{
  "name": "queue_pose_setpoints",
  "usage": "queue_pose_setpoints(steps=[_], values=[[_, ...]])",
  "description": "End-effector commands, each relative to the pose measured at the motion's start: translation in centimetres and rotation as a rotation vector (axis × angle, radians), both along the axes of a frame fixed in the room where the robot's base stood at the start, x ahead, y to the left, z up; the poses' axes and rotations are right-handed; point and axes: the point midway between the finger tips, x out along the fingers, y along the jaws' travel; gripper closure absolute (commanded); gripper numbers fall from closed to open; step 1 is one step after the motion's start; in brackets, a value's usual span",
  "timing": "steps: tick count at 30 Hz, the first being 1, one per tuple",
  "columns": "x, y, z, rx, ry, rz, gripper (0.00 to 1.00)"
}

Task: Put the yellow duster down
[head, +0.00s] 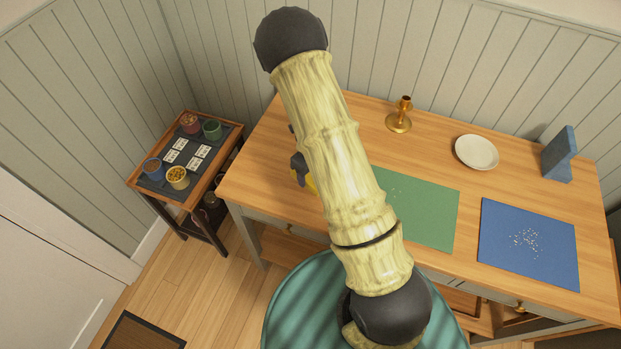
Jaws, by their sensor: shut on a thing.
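My gripper (299,168) is mostly hidden behind my own arm; only a dark part of it shows at the arm's left side, over the left part of the wooden table (262,160). It is shut on the yellow duster (310,183), of which a small yellow piece shows just below the gripper. The rest of the duster is hidden. I cannot tell whether the duster touches the table top.
A green mat (430,215) and a blue mat (500,255) with white crumbs lie to the right. A brass candlestick (399,122), white plate (477,152) and blue block (559,155) stand behind. A small side table (203,182) holds several pots. The table's left end looks bare.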

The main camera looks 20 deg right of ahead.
Motion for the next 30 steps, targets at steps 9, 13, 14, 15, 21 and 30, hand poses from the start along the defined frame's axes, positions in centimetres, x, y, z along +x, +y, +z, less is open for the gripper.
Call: queue_pose_setpoints(steps=[9,13,14,15,21,30], values=[[0.0,0.0,-0.4,0.000,0.000,0.000,0.63],[0.0,0.0,-2.2,0.001,0.003,-0.002,0.63],[-0.1,0.0,-2.6,0.002,0.003,-0.002,0.63],[0.0,0.0,-3.1,0.000,0.001,-0.002,0.63],[0.0,0.0,-3.7,0.001,-0.001,0.000,0.63],[0.0,0.0,-4.0,0.001,-0.001,0.000,0.34]])
